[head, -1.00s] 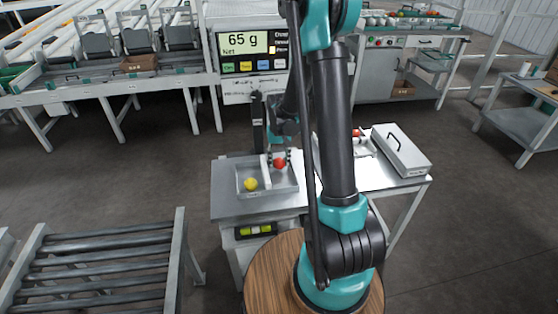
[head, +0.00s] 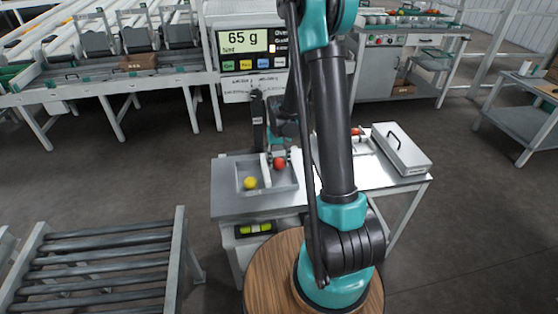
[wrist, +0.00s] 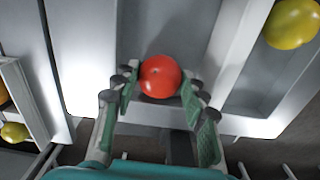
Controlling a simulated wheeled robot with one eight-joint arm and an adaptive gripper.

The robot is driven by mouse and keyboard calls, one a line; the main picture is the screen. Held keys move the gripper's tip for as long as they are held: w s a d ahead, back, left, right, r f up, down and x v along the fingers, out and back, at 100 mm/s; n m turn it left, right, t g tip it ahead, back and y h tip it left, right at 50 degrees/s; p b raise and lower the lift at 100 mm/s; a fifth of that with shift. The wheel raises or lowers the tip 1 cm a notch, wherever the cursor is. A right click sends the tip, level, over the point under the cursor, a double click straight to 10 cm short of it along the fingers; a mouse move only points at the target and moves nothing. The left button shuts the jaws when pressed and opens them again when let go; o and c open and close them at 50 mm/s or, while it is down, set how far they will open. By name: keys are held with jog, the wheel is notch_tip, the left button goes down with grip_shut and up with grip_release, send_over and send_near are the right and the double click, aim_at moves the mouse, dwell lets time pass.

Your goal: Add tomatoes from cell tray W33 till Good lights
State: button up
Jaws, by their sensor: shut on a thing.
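My gripper (wrist: 160,95) is shut on a red tomato (wrist: 160,76), which also shows in the head view (head: 280,163). It holds the tomato over the right part of a grey divided tray (head: 240,180) on the metal table; whether the tomato touches the tray floor cannot be told. A yellow tomato (head: 250,183) lies in the tray's left compartment and shows at the wrist view's upper right (wrist: 292,22). Another red tomato (head: 355,131) sits behind my arm. No W33 label is legible.
A grey lidded box with a handle (head: 401,150) stands on the table's right. The wrist view's left edge shows a tray edge (wrist: 40,105) with yellow and orange tomatoes. A roller conveyor (head: 100,255) is at the lower left; open floor lies to the right.

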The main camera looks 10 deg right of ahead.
jog(key=shift+f, duration=0.1)
jog(key=o, duration=0.9)
jog(key=shift+c, duration=0.5)
jog(key=shift+c, duration=1.3)
jog(key=shift+r, duration=3.55)
